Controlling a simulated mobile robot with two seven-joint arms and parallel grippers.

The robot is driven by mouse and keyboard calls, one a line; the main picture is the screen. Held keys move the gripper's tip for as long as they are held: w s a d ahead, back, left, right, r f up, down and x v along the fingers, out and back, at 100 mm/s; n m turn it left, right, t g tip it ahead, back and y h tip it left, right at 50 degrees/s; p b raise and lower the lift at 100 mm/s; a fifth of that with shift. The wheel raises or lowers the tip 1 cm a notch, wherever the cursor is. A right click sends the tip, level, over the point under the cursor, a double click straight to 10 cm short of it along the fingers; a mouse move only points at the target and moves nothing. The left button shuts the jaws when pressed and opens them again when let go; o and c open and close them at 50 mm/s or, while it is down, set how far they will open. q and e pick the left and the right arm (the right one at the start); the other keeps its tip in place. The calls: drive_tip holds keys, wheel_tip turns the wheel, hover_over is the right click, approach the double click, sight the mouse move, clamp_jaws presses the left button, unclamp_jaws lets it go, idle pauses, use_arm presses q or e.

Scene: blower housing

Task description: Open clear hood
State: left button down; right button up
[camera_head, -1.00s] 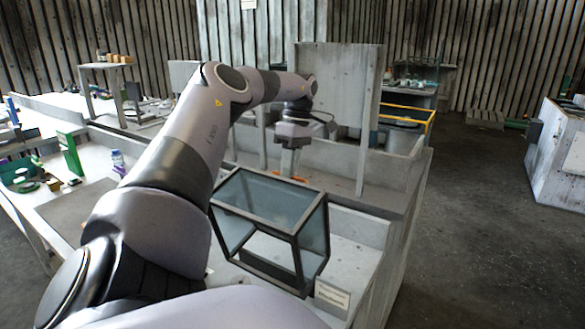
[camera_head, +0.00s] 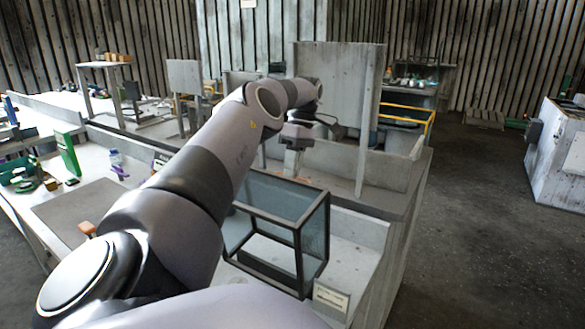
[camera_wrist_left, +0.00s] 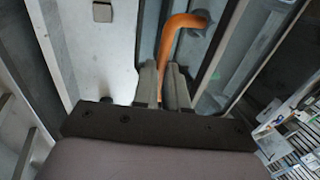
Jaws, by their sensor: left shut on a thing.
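The clear hood (camera_head: 313,235) is a dark-framed box with see-through panes, standing on the light bench in the middle of the head view. My arm hides its left side. My left gripper (camera_head: 292,165) points down at the hood's far edge. In the left wrist view, my left gripper (camera_wrist_left: 166,88) is shut on the orange handle (camera_wrist_left: 178,30), a bent bar whose lower part runs between the fingers. The orange handle (camera_head: 299,180) barely shows in the head view. My right gripper is not in view.
A tall grey panel (camera_head: 335,100) stands just behind the hood. A small label plate (camera_head: 331,297) is at the hood's front right. The floor on the right is open.

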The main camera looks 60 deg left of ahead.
use_arm(q)
drive_tip(key=shift+s+f, duration=0.25)
drive_tip(key=c, duration=1.2)
unclamp_jaws()
drive_tip(key=shift+a, duration=0.1)
drive_tip(key=shift+o, duration=0.2)
drive_tip(key=shift+w, duration=0.1)
drive_tip(key=shift+r, duration=0.1)
drive_tip(key=shift+r, duration=0.1)
